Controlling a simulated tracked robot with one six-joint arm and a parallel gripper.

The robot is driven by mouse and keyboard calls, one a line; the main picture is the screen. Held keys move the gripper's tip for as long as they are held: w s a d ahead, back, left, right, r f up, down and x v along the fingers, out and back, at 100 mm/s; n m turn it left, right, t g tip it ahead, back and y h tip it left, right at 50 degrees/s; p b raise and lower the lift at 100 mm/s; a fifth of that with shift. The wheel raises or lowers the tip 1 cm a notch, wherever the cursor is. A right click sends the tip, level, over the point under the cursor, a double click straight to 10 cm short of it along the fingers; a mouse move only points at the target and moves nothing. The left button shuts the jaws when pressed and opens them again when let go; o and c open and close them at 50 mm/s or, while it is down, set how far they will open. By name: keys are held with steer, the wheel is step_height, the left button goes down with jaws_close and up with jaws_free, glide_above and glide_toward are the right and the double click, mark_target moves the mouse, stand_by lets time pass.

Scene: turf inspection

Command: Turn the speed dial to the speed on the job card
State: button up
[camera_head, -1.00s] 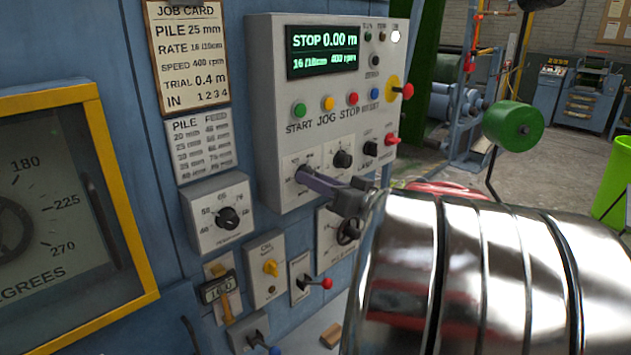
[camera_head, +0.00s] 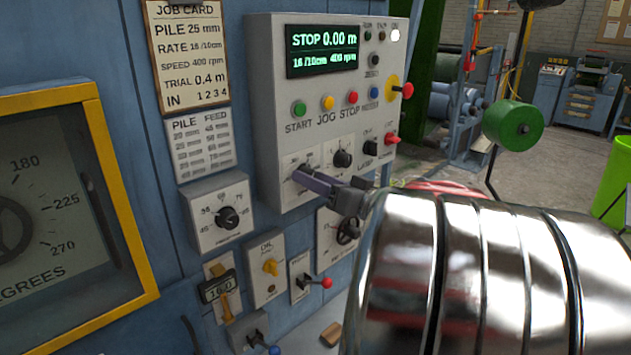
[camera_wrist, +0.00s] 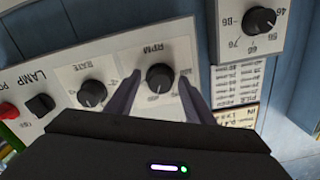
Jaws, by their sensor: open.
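The speed dial, a black knob marked RPM (camera_wrist: 159,77), sits on a white plate in the wrist view. My gripper (camera_wrist: 158,84) is open, with one finger on each side of the knob. I cannot tell whether they touch it. In the head view my gripper (camera_head: 303,177) reaches the lower left of the grey control panel (camera_head: 262,110) and hides that knob. The job card (camera_head: 187,55) at upper left reads speed 400 rpm. The green display (camera_head: 322,50) reads STOP, 0.00 m, 16/10cm and 400 rpm.
The RATE knob (camera_wrist: 92,93) is beside the RPM plate. Another numbered dial (camera_head: 228,217) is at lower left of the panel. START, JOG and STOP buttons (camera_head: 352,97) sit above my gripper.

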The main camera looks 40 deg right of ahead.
steer(key=shift+s, duration=0.15)
steer(key=s, duration=1.3)
steer(key=shift+s+d, duration=0.2)
steer(key=shift+s, duration=0.05)
stand_by(0.4)
